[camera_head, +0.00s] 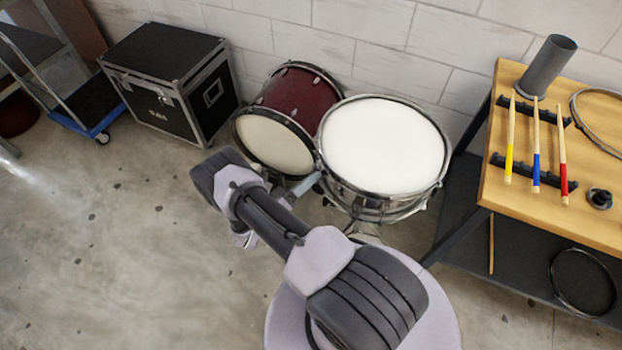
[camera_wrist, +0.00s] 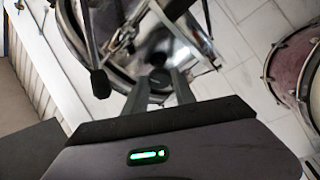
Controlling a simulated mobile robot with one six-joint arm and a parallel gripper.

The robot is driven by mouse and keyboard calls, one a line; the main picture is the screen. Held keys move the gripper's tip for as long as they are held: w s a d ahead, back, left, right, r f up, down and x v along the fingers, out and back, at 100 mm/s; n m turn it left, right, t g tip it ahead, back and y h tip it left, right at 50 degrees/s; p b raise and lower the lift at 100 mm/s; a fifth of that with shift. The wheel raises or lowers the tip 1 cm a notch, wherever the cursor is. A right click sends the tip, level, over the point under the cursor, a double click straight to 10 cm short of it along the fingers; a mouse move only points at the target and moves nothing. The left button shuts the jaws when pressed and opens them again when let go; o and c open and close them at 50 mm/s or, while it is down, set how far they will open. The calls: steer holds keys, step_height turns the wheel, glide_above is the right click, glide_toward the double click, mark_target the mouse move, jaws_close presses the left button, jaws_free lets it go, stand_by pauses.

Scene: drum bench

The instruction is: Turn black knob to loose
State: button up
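The white-headed snare drum (camera_head: 383,147) sits on a stand in the head view, and its metal underside (camera_wrist: 165,45) fills the top of the wrist view. My gripper (camera_wrist: 160,82) points at the stand hardware below the drum, with its two fingers apart. A small dark part (camera_wrist: 159,77), which looks like the black knob, shows between the fingers. I cannot tell whether the fingers touch it. A black rounded end (camera_wrist: 100,83) on a rod hangs to the left of the fingers. In the head view my arm hides the knob and most of my gripper.
A dark red drum (camera_head: 300,92) stands left of the snare, close to the wall; it also shows in the wrist view (camera_wrist: 288,66). A wooden bench (camera_head: 520,215) with sticks is at the right. A black case (camera_head: 165,55) stands back left. Open floor lies at front left.

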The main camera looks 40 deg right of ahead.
jaws_close()
steer(key=shift+n, duration=0.3)
steer(key=shift+w+d+r+n+g+y+b, duration=0.2)
steer(key=shift+n+g+y+b, duration=0.85)
steer(key=shift+n, duration=3.45)
steer(key=shift+w+r+n+g+y+b, duration=0.1)
steer(key=shift+w+n+g+y, duration=0.15)
steer(key=shift+n+g+y, duration=3)
steer(key=shift+w+d+r+n+g+y+b, duration=0.2)
steer(key=shift+n+b, duration=0.35)
steer(key=shift+n, duration=5.2)
steer(key=shift+a, duration=0.1)
